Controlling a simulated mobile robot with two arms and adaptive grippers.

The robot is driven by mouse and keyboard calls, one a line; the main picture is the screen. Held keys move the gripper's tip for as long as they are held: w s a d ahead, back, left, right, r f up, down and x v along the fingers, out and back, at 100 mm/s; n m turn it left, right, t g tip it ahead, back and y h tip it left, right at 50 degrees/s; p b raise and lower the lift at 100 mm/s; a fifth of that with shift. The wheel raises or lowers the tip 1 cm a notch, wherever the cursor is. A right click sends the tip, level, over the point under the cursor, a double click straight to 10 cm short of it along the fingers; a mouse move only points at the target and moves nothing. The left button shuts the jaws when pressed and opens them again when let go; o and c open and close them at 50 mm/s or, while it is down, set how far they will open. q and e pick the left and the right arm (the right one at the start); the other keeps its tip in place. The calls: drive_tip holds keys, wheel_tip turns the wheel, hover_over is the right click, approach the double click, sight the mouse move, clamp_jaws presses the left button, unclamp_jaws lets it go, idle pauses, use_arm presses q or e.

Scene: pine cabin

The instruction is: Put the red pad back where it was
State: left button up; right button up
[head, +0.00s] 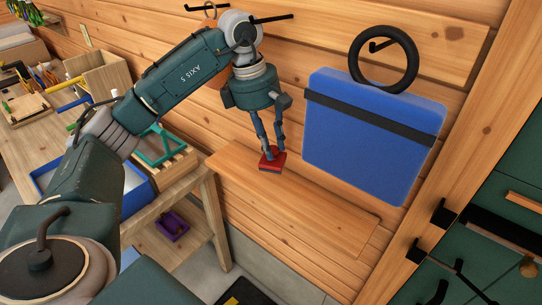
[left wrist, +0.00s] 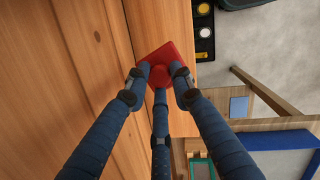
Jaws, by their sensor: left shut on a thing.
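The red pad (head: 274,165) is small and square, with a raised round knob on top that shows in the left wrist view (left wrist: 168,52). My left gripper (head: 268,150) points down with its fingers shut around the knob. In the left wrist view the three blue fingertips (left wrist: 158,78) close in around it. My right gripper is not in view.
A large blue pad (head: 370,150) hangs by a black ring (head: 384,84) from a wall peg, right of my gripper. A workbench (head: 45,145) with trays and boxes stands at left. Green drawers (head: 500,190) stand at right. The ledge's right part is bare.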

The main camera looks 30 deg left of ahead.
sight(271, 164)
use_arm(q)
drive_tip(key=shift+x, duration=0.9)
drive_tip(key=shift+s+a+f+p, duration=0.2)
drive_tip(key=shift+s+f+p, duration=0.1)
drive_tip(key=shift+f, duration=0.35)
drive_tip(key=x, duration=0.1)
drive_tip(key=p+x, duration=0.1)
drive_tip(key=x, duration=0.1)
drive_tip(key=shift+s+a+p, duration=0.1)
drive_tip(key=shift+a+p, duration=0.1)
drive_tip(key=shift+p, duration=0.2)
drive_tip(key=shift+f, duration=0.3)
drive_tip(key=shift+w+f, duration=0.2)
drive_tip(key=shift+f, duration=0.1)
drive_tip(key=o, duration=1)
